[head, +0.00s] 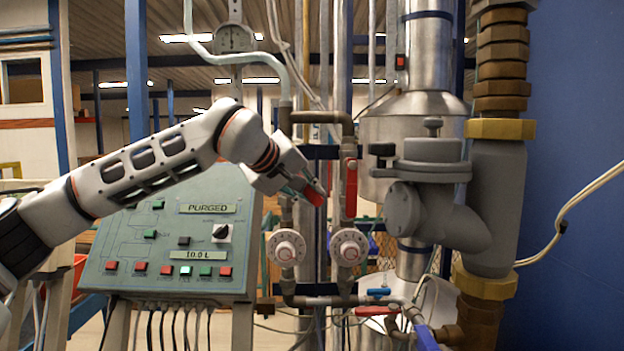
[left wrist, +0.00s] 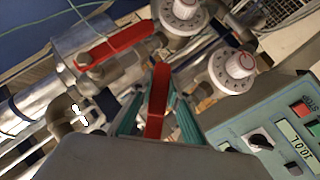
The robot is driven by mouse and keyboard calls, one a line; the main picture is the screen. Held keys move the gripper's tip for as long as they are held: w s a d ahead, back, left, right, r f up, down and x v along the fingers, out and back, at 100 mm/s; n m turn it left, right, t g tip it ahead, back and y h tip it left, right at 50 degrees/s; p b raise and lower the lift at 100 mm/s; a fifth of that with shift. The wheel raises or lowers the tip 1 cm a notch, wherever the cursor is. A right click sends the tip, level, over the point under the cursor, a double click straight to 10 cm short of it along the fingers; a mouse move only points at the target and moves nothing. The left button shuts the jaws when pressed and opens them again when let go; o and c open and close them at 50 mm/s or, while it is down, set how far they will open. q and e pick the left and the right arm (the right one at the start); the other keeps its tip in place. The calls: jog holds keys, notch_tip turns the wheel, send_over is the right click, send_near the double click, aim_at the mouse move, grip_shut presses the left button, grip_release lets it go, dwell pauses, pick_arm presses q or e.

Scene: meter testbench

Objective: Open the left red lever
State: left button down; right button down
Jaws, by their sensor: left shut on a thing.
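The left red lever (head: 315,194) is on the left of two vertical pipes in the head view, largely hidden by my left gripper (head: 305,187). Its red end sticks out past the fingers. In the left wrist view the lever (left wrist: 158,92) lies between the two teal fingers (left wrist: 157,118), which are shut on it. Its pivot is hard to make out. The right red lever (head: 350,188) stands upright along the right pipe, apart from my gripper. It also shows in the left wrist view (left wrist: 115,45). My right gripper is in neither view.
Two white dials (head: 286,248) (head: 349,247) sit below the levers. A control panel (head: 140,250) reading "PURGED" and "10.0 L" stands under my left arm. A blue lever (head: 378,292) and a lower red lever (head: 370,311) are at lower right. Thick grey piping (head: 495,205) fills the right.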

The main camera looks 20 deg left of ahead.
pick_arm(q)
jog(key=shift+s+a+f+m+g+y, duration=0.25)
jog(key=shift+a+f+m+g+y, duration=0.25)
jog(key=shift+a+y, duration=0.5)
jog(key=shift+s+a+f+m+g+y, duration=0.3)
jog(key=shift+a+m+y, duration=0.45)
jog(key=shift+y, duration=0.3)
jog(key=shift+s+a+f+m+g+y, duration=0.2)
jog(key=shift+a+f+m+g+y, duration=0.25)
jog(key=shift+a+y, duration=0.55)
jog(key=shift+d+r, duration=0.1)
jog(key=c, duration=1.9)
grip_release()
jog(key=shift+r, duration=0.15)
